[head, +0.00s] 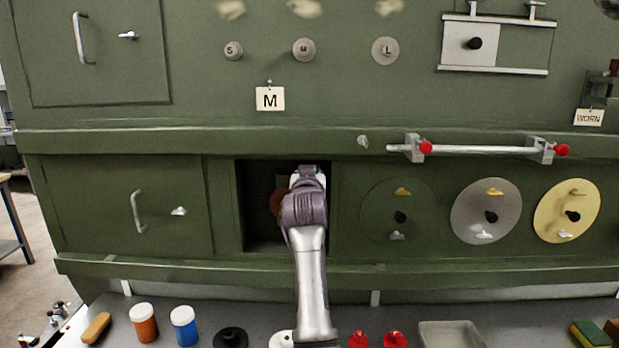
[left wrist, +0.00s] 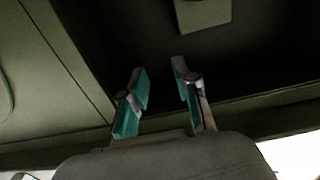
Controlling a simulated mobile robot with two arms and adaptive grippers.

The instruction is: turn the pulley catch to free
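My left arm reaches up from the bottom of the head view into a dark rectangular recess (head: 257,225) in the green panel. My left gripper (left wrist: 158,80) shows in the left wrist view: its two teal-lined fingers are apart, with nothing between them, in front of the dark opening (left wrist: 240,75). In the head view its fingers are hidden by my wrist. A brownish round part (head: 277,203), possibly the pulley, shows partly behind my wrist. I cannot make out the pulley catch. A grey-green plate (left wrist: 203,12) shows at the top of the left wrist view. My right gripper is not in view.
A door with a handle (head: 138,212) is left of the recess, and several round covers (head: 487,210) are right of it. Ledges run above (head: 200,140) and below (head: 200,272). Jars (head: 184,328), red knobs and a tray (head: 450,335) are on the bench below.

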